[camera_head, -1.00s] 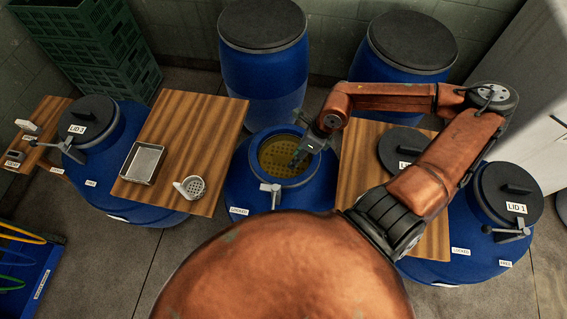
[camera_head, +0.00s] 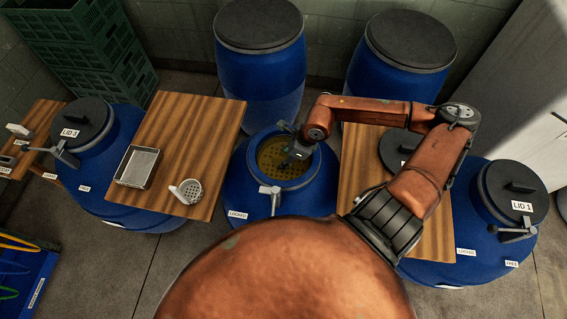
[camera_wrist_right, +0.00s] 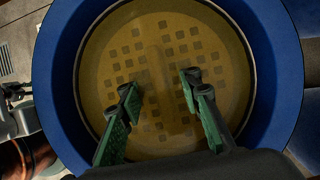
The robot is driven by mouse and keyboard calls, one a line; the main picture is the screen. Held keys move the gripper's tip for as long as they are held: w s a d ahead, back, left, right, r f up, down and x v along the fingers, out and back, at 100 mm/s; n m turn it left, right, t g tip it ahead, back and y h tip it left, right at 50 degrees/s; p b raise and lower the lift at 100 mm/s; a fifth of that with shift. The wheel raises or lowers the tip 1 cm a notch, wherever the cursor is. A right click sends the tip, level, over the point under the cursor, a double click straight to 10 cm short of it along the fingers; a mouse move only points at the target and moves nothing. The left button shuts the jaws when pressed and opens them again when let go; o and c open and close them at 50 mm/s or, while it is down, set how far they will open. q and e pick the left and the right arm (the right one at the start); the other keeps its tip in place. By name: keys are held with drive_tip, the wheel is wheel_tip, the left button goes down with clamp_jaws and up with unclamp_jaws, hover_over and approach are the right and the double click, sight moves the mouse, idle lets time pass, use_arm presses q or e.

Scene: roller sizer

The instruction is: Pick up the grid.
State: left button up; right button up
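The grid (camera_head: 268,156) is a yellowish round plate with square holes, seen inside the open blue barrel (camera_head: 237,187) in the middle. In the right wrist view the grid (camera_wrist_right: 125,55) fills the barrel's mouth, with a faint raised bar down its middle. My right gripper (camera_head: 289,163) points down into the mouth and hides part of the grid. In the right wrist view its two green-padded fingers (camera_wrist_right: 160,84) are apart, one on each side of the bar, with nothing between them. I cannot tell whether they touch the grid. My left gripper is not in view.
A wooden board (camera_head: 187,125) at left holds a metal tray (camera_head: 138,166) and a perforated scoop (camera_head: 187,191). Another board (camera_head: 365,150) lies right of the barrel with a dark lid (camera_head: 396,150). Two closed blue barrels stand behind. A latch (camera_head: 271,192) sits on the front rim.

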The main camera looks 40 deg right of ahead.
clamp_jaws()
idle(0.3)
drive_tip(key=shift+r, duration=0.1)
